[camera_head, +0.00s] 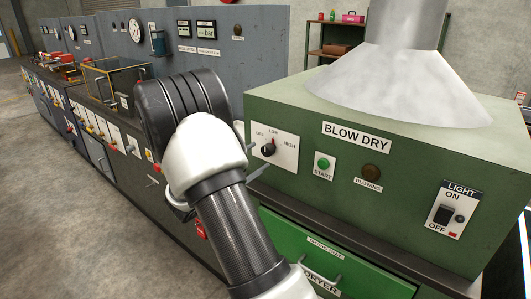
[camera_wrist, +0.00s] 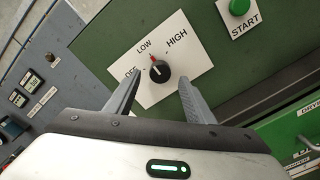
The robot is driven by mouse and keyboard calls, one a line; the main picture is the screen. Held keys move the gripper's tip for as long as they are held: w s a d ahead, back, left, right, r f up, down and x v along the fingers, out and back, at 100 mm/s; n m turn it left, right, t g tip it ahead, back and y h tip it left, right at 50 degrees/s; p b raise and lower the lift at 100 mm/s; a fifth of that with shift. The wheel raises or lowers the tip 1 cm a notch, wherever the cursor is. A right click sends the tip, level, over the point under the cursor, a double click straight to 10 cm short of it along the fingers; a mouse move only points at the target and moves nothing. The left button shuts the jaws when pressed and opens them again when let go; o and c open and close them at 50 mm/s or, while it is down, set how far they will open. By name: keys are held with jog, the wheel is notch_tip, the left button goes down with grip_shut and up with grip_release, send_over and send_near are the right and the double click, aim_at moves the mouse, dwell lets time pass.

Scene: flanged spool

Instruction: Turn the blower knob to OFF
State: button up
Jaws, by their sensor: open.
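The blower knob (camera_head: 268,150) is a round black knob with a red pointer on a white plate on the green BLOW DRY box. In the wrist view the knob (camera_wrist: 159,71) has its red pointer at the LOW label, between OFF and HIGH. My gripper (camera_wrist: 158,80) is open and empty, one finger on each side of the knob in that view, with a gap to both. In the head view my gripper (camera_head: 256,159) is just in front of the plate; my arm hides most of it. The OFF label is partly covered by a finger in the wrist view.
A green START button (camera_head: 323,164) and a BLOWING lamp (camera_head: 371,172) are right of the knob. A LIGHT switch (camera_head: 444,214) is farther right. The bright green DRYER drawer (camera_head: 362,277) with a handle lies below. A metal hood (camera_head: 400,85) stands on top.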

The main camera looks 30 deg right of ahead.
aim_at(265, 151)
jog(key=x, duration=0.5)
jog(key=shift+w+d, duration=0.1)
jog(key=shift+d, duration=0.2)
jog(key=c, duration=1.1)
jog(key=shift+o, duration=0.2)
